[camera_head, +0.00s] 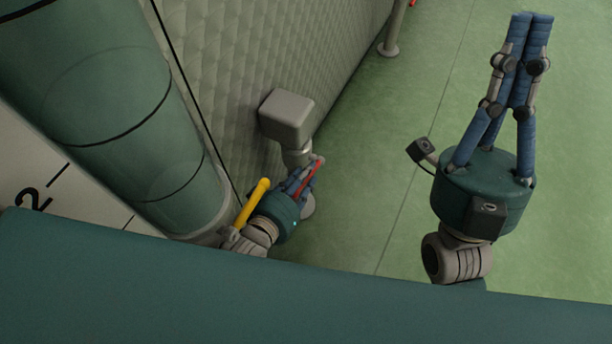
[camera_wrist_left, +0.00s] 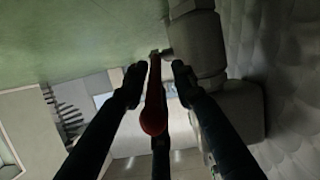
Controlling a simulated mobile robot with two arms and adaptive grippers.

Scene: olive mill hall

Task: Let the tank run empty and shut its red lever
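The red lever (camera_head: 308,180) sits on a grey valve pipe (camera_head: 296,155) below a grey box (camera_head: 287,113) on a quilted grey wall (camera_head: 260,60), which may be the tank. In the left wrist view the lever (camera_wrist_left: 153,105) points toward the camera. My left gripper (camera_head: 306,176) is around the lever. Its fingertips (camera_wrist_left: 158,80) stand on both sides of it with visible gaps. My right gripper (camera_head: 532,20) is raised at the right, its fingers together and empty. I see no flow; the pipe's mouth is mostly hidden.
A yellow bar (camera_head: 252,203) stands close beside my left wrist. A large green cylinder (camera_head: 110,95) fills the left, near a pale panel marked 2 (camera_head: 35,198). A post foot (camera_head: 389,48) stands at the back. The green floor (camera_head: 400,200) in the middle is clear.

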